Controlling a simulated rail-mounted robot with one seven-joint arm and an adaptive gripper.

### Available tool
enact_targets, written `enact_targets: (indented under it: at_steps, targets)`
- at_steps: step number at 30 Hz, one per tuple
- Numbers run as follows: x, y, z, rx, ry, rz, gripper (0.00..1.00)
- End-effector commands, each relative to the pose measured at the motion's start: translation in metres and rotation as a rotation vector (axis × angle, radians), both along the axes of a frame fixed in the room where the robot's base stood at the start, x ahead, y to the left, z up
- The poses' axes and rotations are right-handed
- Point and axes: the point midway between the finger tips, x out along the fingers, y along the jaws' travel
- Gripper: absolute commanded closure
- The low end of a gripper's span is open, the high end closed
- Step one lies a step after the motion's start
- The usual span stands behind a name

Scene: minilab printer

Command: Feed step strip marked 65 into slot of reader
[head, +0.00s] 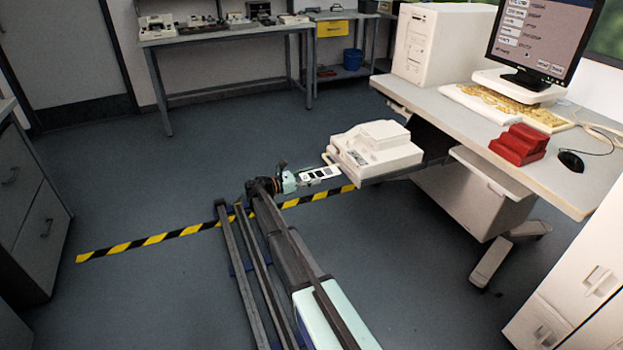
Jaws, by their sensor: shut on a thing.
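The reader (378,146) is a cream-coloured box with a raised top, to the left of the desk. A pale strip with dark patches (318,174) sticks out to the right from my gripper (292,182). My gripper is shut on the strip's left end, to the left of the reader. The strip lies roughly level, and its right end is at or close to the reader's left side. I cannot tell whether that end is in the slot. The number on the strip is too small to read, and the slot itself cannot be made out.
The desk (545,178) at right bears a computer tower (440,45), a monitor (545,40), a red block-like object (518,145) and a mouse (571,161). A bench (225,33) with small devices stands at the back. Floor left of my arm is clear, with a yellow-black stripe (150,240).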

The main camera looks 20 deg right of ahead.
Motion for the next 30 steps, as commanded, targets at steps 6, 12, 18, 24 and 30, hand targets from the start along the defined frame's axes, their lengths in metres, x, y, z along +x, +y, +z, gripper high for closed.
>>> enact_targets:
  at_steps: [6,12,18,24,30]
  targets:
    - [0.0,-0.012,-0.003,0.0,0.0,-0.002,0.58]
    - [0.0,-0.027,-0.006,0.001,0.0,-0.001,0.58]
    - [0.0,-0.041,-0.007,0.001,0.0,-0.002,0.58]
    - [0.001,-0.047,-0.006,0.001,0.0,0.0,0.58]
    - [0.001,-0.047,-0.006,0.001,0.0,0.0,0.58]
